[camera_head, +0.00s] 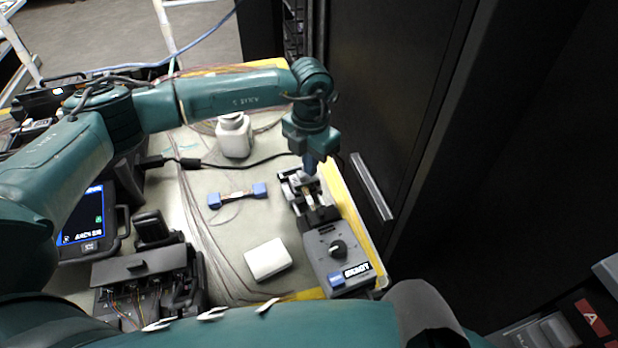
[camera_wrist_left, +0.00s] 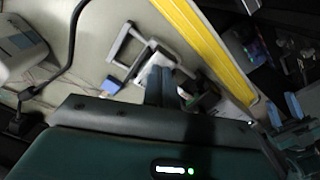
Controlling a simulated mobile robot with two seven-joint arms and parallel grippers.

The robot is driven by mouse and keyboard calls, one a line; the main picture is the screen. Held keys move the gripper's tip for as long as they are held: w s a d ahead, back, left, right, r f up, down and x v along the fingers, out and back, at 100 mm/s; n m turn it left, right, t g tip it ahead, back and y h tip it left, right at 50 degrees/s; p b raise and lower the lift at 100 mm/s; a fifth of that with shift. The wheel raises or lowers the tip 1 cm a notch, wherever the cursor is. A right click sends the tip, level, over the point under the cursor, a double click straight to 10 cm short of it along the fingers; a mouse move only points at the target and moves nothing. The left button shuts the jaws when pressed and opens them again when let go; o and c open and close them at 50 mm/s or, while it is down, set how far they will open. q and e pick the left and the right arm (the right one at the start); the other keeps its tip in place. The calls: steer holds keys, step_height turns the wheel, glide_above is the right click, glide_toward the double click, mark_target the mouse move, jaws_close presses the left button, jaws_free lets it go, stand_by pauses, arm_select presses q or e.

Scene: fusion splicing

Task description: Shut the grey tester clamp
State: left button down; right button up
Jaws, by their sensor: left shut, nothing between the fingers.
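The grey tester (camera_head: 319,253) lies near the table's right edge, with a dark knob on top. Its clamp (camera_head: 295,187) is at the far end, a grey frame with a pale strip beside it. My left gripper (camera_head: 310,168) points down right over the clamp, shut and empty, and covers part of it. In the left wrist view, the shut fingers (camera_wrist_left: 158,86) are among the clamp's parts, next to a grey loop-shaped frame (camera_wrist_left: 127,42). I cannot tell whether they touch it, or how far the clamp is shut.
A white bottle (camera_head: 234,138), a blue-ended holder (camera_head: 237,196) and a white box (camera_head: 267,259) stand left of the tester. A dark splicer (camera_head: 140,268) and a tablet (camera_head: 84,222) are further left. A black cabinet (camera_head: 400,90) rises beyond the yellow table edge (camera_head: 352,215).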

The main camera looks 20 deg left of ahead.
arm_select(q)
steer(key=shift+r, duration=0.1)
step_height(320, 180, up, 7)
steer(key=p, duration=0.3)
steer(key=shift+w+d+p, duration=0.3)
steer(key=shift+w+d, duration=0.1)
steer(key=shift+d, duration=0.05)
stand_by(0.5)
